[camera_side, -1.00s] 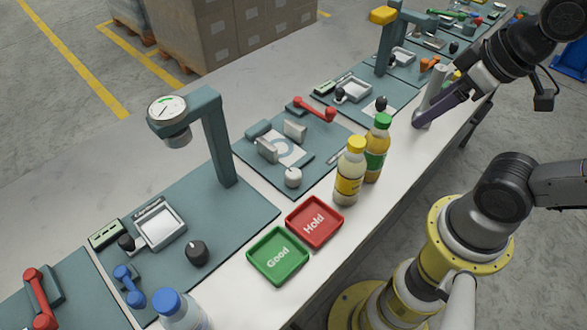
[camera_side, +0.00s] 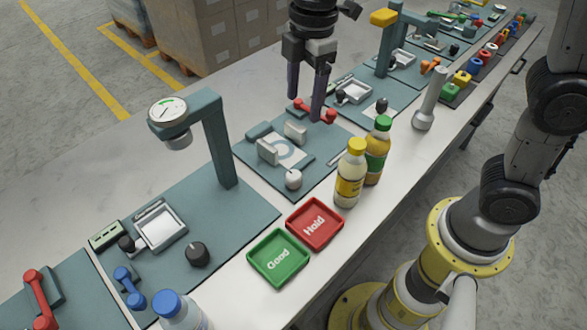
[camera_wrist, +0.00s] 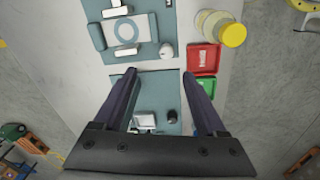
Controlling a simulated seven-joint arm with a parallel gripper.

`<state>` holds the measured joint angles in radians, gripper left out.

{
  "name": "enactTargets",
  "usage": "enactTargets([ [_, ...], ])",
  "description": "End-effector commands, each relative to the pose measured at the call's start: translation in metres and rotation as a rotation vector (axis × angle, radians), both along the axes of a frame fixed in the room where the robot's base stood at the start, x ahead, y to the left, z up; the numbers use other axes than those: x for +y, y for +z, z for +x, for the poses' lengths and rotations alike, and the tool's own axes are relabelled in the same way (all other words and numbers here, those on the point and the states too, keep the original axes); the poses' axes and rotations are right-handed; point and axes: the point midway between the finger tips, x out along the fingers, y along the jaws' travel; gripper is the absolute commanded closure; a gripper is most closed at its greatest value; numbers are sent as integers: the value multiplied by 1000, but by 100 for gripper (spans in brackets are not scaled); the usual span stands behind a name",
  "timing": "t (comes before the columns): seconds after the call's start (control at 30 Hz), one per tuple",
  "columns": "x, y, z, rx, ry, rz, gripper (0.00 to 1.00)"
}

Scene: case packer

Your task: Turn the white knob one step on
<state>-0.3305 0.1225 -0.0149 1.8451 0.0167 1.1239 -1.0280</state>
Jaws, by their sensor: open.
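The white knob (camera_side: 293,179) sits at the front corner of a teal station plate (camera_side: 246,155) in the side view. It also shows in the wrist view (camera_wrist: 166,51), just beyond the fingertips. My gripper (camera_side: 305,107) points down over the back part of that station, open and empty, higher than the knob and apart from it. In the wrist view my two fingers (camera_wrist: 161,74) are spread wide with nothing between the tips. The knob's pointer mark is too small to read.
A red lever (camera_side: 329,115) is beside my fingers in the side view. A yellow-capped bottle (camera_side: 350,178) and a green-capped bottle (camera_side: 377,155) stand right of the knob. Red (camera_side: 315,223) and green (camera_side: 278,258) trays lie in front. A gauge post (camera_side: 219,145) rises at left.

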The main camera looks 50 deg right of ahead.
Motion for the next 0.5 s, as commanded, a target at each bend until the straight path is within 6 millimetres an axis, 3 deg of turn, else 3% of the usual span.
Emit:
enactTargets([
  [0.2, 25, -35, 4, 81, 56, -30, 26],
  [0.37, 28, -46, 1, 87, 64, -33, 26],
  [0.5, 27, -67, 0, 90, 63, -34, 26],
])
